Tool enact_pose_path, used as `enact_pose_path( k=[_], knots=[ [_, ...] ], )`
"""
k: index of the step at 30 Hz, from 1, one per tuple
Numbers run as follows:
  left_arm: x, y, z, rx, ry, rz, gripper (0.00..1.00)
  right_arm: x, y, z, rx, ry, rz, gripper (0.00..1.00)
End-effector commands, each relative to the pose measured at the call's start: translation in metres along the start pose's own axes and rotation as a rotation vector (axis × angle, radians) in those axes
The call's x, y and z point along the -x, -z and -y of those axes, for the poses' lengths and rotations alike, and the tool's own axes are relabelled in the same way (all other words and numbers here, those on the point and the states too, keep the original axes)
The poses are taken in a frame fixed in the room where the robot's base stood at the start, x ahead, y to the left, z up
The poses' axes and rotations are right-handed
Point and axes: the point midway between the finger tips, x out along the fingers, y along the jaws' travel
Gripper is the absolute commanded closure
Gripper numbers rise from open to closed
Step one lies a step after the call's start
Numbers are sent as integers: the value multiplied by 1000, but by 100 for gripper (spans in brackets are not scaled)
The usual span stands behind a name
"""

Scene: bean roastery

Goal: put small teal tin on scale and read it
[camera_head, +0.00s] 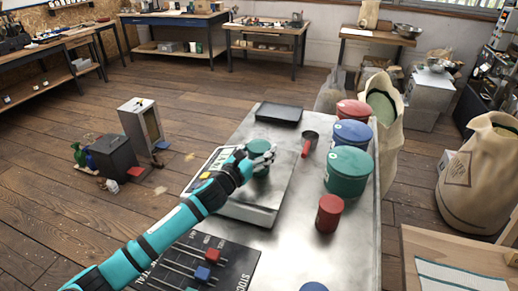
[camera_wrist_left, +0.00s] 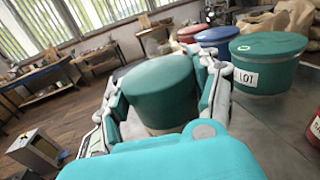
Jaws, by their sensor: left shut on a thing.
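The small teal tin (camera_head: 260,170) is in my left gripper (camera_head: 261,158), whose fingers close around its sides. In the left wrist view the tin (camera_wrist_left: 160,92) stands upright between the fingers, its lid facing up. The scale (camera_head: 253,211) is a flat silver plate with a display panel at its left, on the metal table. The gripper and tin are over the scale's plate; whether the tin touches it I cannot tell. The scale's readout is not legible and is partly hidden by my arm. My right gripper is not in view.
A large green tin (camera_head: 348,172), a blue tin (camera_head: 352,134), a red tin (camera_head: 353,109) and a small red tin (camera_head: 329,213) stand right of the scale. A red-handled scoop (camera_head: 309,143) and black tray (camera_head: 279,112) lie behind. A black stock board (camera_head: 213,262) lies in front.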

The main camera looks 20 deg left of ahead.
Motion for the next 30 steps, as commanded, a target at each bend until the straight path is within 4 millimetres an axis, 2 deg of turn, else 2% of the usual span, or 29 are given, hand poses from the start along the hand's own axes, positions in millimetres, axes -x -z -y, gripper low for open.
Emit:
enact_pose_path(
  k=[7, 8, 13, 23, 26, 30],
  knots=[
    [0, 0, 0, -2, 0, 2, 76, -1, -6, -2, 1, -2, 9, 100],
    [0, 2, 0, -2, 0, 1, 35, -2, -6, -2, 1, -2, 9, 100],
    [0, 1, 0, -1, 0, 1, 13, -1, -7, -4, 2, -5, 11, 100],
    [0, -2, 0, -1, 0, 1, 12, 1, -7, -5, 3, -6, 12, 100],
    [9, 0, -1, -3, 0, 0, 12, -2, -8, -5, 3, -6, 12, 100],
    [33, 2, -1, -4, 0, -1, 12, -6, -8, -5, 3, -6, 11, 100]
  ],
)
